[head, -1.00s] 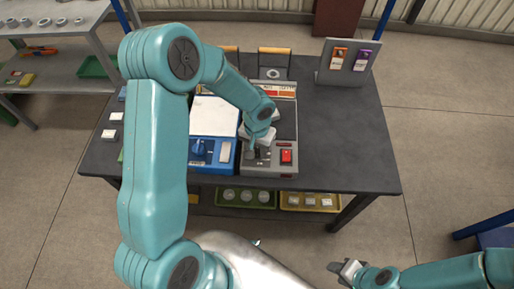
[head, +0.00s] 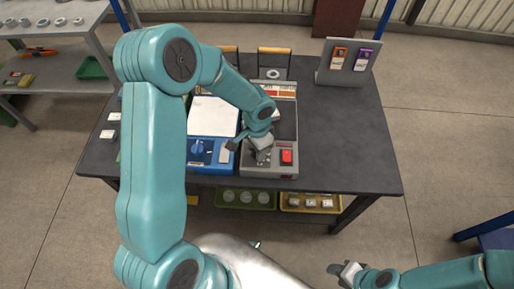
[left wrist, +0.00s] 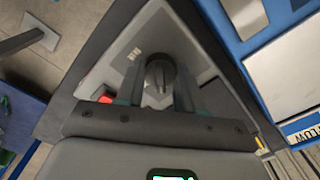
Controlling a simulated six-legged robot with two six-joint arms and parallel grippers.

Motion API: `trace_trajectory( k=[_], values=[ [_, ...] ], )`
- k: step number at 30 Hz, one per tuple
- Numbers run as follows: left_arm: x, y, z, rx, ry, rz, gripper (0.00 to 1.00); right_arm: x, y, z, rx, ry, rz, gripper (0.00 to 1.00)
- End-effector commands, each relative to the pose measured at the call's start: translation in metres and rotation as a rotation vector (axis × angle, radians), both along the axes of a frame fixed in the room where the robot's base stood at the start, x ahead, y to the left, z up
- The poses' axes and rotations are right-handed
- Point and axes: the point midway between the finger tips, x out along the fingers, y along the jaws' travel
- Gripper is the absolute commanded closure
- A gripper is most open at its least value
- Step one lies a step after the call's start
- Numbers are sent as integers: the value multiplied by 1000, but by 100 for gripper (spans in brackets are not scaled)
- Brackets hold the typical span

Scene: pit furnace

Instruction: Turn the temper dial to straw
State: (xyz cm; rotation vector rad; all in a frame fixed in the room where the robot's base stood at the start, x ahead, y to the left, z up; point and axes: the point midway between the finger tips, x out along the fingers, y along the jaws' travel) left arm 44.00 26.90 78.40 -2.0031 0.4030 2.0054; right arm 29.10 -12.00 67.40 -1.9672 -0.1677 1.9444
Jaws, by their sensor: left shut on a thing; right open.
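The dark round dial (left wrist: 160,76) sits on the sloped grey face of the grey unit (head: 285,118), between my left gripper's fingers in the left wrist view. My left gripper (left wrist: 158,92) is shut on this dial, with one teal finger on each side. In the head view my left gripper (head: 257,153) is over the front of the grey unit, left of a red switch (head: 287,156), and it hides the dial. No straw mark can be read. My right gripper (head: 346,270) is open and empty, low in front of the bench.
A blue unit with a blue knob (head: 198,148) stands just left of the grey unit. A card stand (head: 343,76) is at the back right of the dark bench (head: 350,140). The bench's right side is clear. Trays (head: 310,203) sit on the shelf below.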

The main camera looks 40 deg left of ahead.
Motion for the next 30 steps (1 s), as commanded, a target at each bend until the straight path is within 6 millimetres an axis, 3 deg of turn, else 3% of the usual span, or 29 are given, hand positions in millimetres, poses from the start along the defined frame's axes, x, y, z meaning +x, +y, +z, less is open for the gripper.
trace_trajectory(
  k=[14, 15, 17, 26, 30],
  values=[
    [1, 0, 1, 1, -4, -14, 94, 0, 0, 0, 0, 0, 0, 57],
    [1, 0, 1, 1, -4, -14, 53, 0, 0, 0, 0, 0, 0, 57],
    [1, 0, 1, 1, -3, -14, 37, 0, 0, 0, 0, 0, 0, 57],
    [1, 0, 2, 0, -2, -14, 37, 0, 0, 0, 0, 0, 0, 57],
    [1, 1, 17, 2, -5, -12, 37, 0, 0, 2, 0, 0, 0, 57]
  ],
)
